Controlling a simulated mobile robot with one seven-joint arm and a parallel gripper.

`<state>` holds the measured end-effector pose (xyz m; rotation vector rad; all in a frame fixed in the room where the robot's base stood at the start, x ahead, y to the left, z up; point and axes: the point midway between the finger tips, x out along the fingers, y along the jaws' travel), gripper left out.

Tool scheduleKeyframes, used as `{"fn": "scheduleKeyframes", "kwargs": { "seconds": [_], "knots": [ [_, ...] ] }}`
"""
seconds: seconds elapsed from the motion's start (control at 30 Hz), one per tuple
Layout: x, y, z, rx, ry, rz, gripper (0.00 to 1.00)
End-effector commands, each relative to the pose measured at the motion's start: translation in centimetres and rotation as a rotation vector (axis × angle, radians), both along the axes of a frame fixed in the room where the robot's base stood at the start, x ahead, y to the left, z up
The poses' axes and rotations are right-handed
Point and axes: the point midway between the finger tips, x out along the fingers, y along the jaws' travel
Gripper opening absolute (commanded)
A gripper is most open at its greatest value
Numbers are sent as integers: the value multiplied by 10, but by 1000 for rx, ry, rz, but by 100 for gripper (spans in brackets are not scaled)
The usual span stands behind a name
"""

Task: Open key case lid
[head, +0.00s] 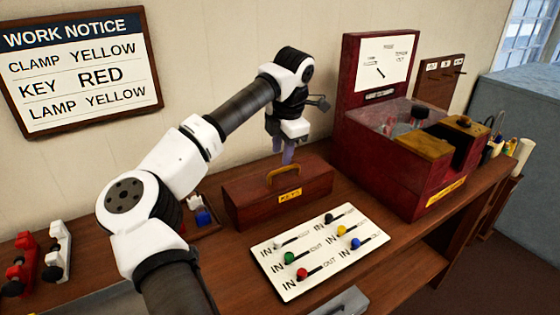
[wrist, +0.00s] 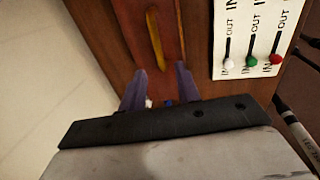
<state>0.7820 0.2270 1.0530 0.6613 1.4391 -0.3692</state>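The key case (head: 262,205) is a dark red-brown wooden box with a yellow label and a yellow handle (head: 283,175) on its lid; the lid is closed. In the wrist view the case (wrist: 171,20) lies at the top, with the handle (wrist: 155,40) running lengthwise beyond the fingertips. My gripper (head: 287,158) hangs with its fingers down at the back of the case, near the handle. In the wrist view my gripper (wrist: 162,75) has its two purple fingers apart with nothing held between them. Whether a finger touches the case cannot be told.
A white panel (head: 303,238) with coloured sliding knobs lies in front of the case. A large red box (head: 388,185) with a raised lid stands to the right. Red and white clamps (head: 58,250) sit at left. A work notice (head: 78,70) hangs on the wall, reading key red.

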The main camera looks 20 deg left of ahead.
Motion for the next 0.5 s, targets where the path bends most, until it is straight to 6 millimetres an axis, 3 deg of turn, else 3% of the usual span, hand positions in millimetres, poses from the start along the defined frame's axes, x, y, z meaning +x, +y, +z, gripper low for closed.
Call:
{"fn": "scheduleKeyframes", "kwargs": {
  "seconds": [0.23, 0.5],
  "knots": [
    [5, 7, -38, -2, 0, 2, 33],
    [6, 8, -51, -1, -1, 1, 33]
  ]
}}
